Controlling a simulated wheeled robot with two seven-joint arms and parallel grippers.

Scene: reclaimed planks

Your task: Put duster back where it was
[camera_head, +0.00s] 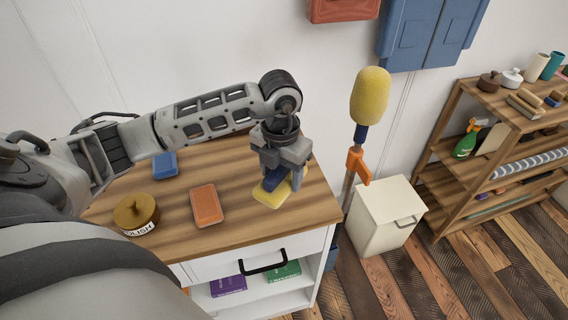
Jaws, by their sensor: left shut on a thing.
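The duster, which I take to be the block with a blue top and yellow pad (270,196), is at the right part of the wooden cabinet top (240,160). My left gripper (284,172) points down over it and is shut on its blue upper part. The fingers hide part of the duster. I cannot tell whether its pad touches the wood or is just above it. My right gripper is not in view.
An orange block (207,206), a blue block (165,165) and a brass polish tin (136,214) lie on the cabinet top. A yellow-headed pole (369,97) stands right of the cabinet, near a white bin (386,218). A wooden shelf (448,120) stands further right.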

